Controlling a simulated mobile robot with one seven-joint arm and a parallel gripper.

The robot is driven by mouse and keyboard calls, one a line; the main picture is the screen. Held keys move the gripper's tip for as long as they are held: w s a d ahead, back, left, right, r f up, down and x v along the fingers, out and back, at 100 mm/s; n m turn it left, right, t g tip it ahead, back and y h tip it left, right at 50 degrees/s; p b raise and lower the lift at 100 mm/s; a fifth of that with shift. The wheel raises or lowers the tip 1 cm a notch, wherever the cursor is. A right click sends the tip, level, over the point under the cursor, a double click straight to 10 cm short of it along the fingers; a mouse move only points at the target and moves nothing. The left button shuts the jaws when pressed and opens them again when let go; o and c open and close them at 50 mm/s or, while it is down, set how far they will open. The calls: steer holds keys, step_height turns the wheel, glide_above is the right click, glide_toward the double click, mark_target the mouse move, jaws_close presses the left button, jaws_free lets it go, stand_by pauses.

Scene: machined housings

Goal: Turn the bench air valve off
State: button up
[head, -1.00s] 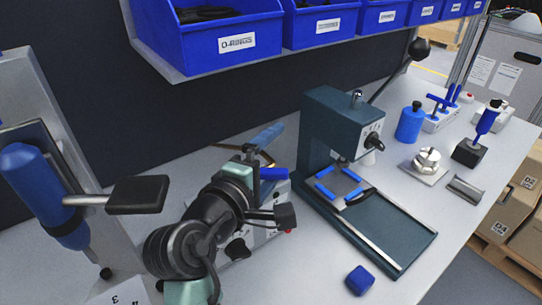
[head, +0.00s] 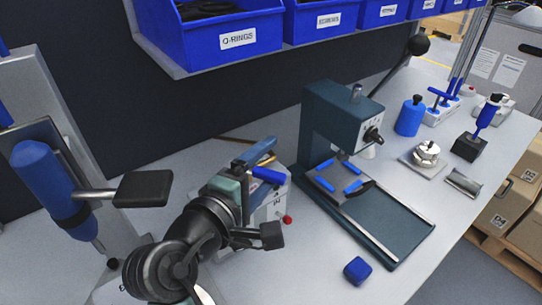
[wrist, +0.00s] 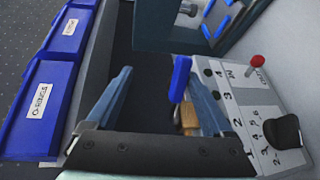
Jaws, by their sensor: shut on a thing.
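The air valve shows in the wrist view as a blue lever handle (wrist: 181,78) above a brass-coloured body (wrist: 188,119). In the head view the blue handle (head: 268,175) sticks out to the right of my fingers, and the valve body is mostly hidden. My gripper (head: 256,154) is low over the back of the bench. In the wrist view my gripper (wrist: 156,80) has its two grey-blue fingers either side of the handle. The handle lies close against the right finger, and the left finger looks apart from it. My jaws are shut on the handle, though the exact contact is unclear.
A grey control box (wrist: 237,100) with a red-topped lever and black knob stands right beside my gripper. A dark green press (head: 337,125) stands further right, with a blue block (head: 357,270) in front. Blue bins (head: 235,30) hang above the back.

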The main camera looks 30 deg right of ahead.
steer(key=f+p+v, duration=0.2)
steer(key=v, duration=0.9)
steer(key=shift+s+r, duration=0.35)
stand_by(0.4)
steer(key=shift+r+p, duration=0.1)
steer(key=shift+p, duration=0.25)
